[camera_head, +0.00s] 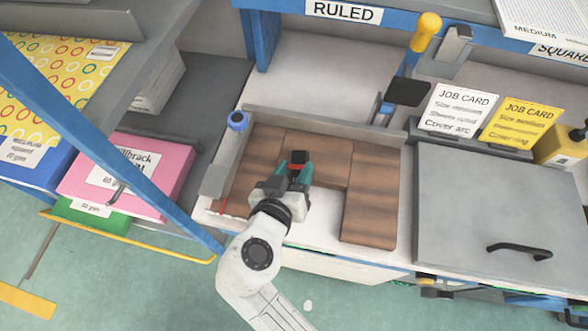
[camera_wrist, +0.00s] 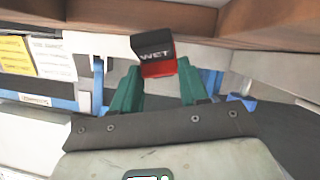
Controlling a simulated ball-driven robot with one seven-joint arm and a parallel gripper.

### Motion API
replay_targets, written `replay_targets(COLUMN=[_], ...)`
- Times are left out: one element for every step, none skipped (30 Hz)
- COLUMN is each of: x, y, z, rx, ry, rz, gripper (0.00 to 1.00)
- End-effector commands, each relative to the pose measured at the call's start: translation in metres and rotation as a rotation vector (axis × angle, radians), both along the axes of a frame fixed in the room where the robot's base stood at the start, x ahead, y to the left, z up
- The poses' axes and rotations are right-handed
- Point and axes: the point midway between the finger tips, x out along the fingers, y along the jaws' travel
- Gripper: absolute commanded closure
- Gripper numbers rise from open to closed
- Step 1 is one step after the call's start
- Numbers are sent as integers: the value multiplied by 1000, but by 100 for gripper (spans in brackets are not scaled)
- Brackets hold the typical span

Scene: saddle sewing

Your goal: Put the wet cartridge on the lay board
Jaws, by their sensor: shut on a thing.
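The wet cartridge (camera_wrist: 155,54) is a small black and red block marked "WET" in the wrist view. My gripper (camera_wrist: 160,85) has green fingers, one on each side of the red part, and is shut on the cartridge. In the head view the cartridge (camera_head: 298,158) shows small between the fingertips of my gripper (camera_head: 296,172). It is over the brown wooden board area (camera_head: 372,195), which I take for the lay board. I cannot tell whether the cartridge touches the wood.
A grey metal fence (camera_head: 320,122) runs behind the wood, with a blue knob (camera_head: 237,120) at its left end. A grey lidded box (camera_head: 495,215) stands at the right. Job cards (camera_head: 460,108) stand behind it. Pink (camera_head: 130,172) and blue stacks lie at the left.

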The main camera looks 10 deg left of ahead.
Motion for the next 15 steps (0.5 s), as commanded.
replay_targets(x=[0, 0, 0, 0, 0, 0, 0, 0, 0, 0, 0, 0, 0, 0, 0], y=[0, 0, 0, 0, 0, 0, 0, 0, 0, 0, 0, 0, 0, 0, 0], z=[-2, -3, -1, -1, -1, -1, -1, -1, -1, -1, -1, -1, -1, -1, -1], rx=[1, 1, 0, 0, 0, 0, 0, 0, 0, 0, 0, 0, 0, 0, 0], ry=[-1, 0, 0, 0, 0, 0, 0, 0, 0, 0, 0, 0, 0, 0, 0], rz=[0, 0, 0, 0, 0, 0, 0, 0, 0, 0, 0, 0, 0, 0, 0], gripper=[94, 94, 52, 49, 47, 43, 40, 37, 33, 31, 31, 31, 31, 31, 31])
